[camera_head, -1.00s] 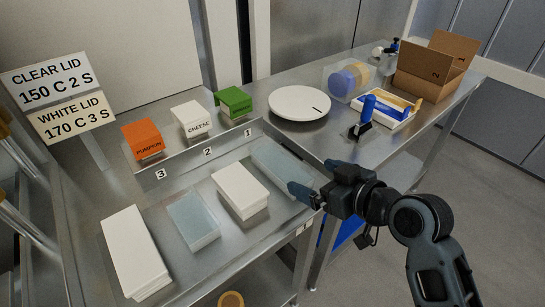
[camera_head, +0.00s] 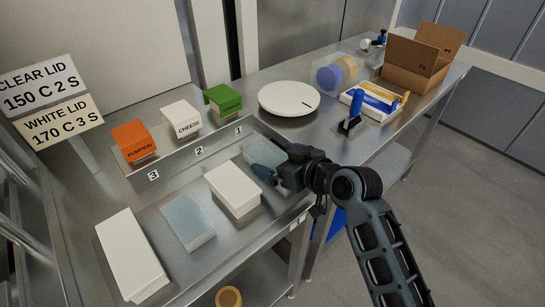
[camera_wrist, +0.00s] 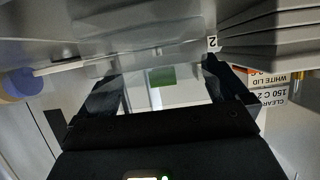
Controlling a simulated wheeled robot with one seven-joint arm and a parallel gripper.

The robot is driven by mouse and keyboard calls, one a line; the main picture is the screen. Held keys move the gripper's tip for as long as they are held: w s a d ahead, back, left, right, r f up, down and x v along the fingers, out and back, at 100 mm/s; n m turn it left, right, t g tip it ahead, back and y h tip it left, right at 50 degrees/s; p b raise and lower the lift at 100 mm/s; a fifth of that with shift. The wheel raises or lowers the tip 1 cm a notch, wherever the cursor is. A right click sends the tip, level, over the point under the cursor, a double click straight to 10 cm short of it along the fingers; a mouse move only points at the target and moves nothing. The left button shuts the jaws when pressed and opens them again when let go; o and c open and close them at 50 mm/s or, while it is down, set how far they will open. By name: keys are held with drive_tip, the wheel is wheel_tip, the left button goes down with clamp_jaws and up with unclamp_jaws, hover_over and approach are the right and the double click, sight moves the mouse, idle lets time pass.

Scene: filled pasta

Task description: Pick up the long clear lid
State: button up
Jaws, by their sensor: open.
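The long clear lid (camera_head: 258,151) is a pale, see-through stack or piece at the right end of the row on the steel table. My gripper (camera_head: 264,174) and wrist cover much of it in the head view. The gripper is open, with its fingers over or beside the lid; I cannot tell whether they touch it. In the wrist view the gripper (camera_wrist: 163,88) has its two dark fingers wide apart, and nothing is clearly held between them. A shorter clear lid stack (camera_head: 188,220) lies farther left.
A short white stack (camera_head: 233,188) is just left of my gripper, and a long white stack (camera_head: 130,255) is at far left. Behind stand the orange pumpkin box (camera_head: 134,141), cheese box (camera_head: 182,119) and green box (camera_head: 223,99). A round white plate (camera_head: 289,99) is behind right.

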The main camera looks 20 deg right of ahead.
drive_tip(key=c, duration=0.9)
drive_tip(key=shift+r, duration=0.1)
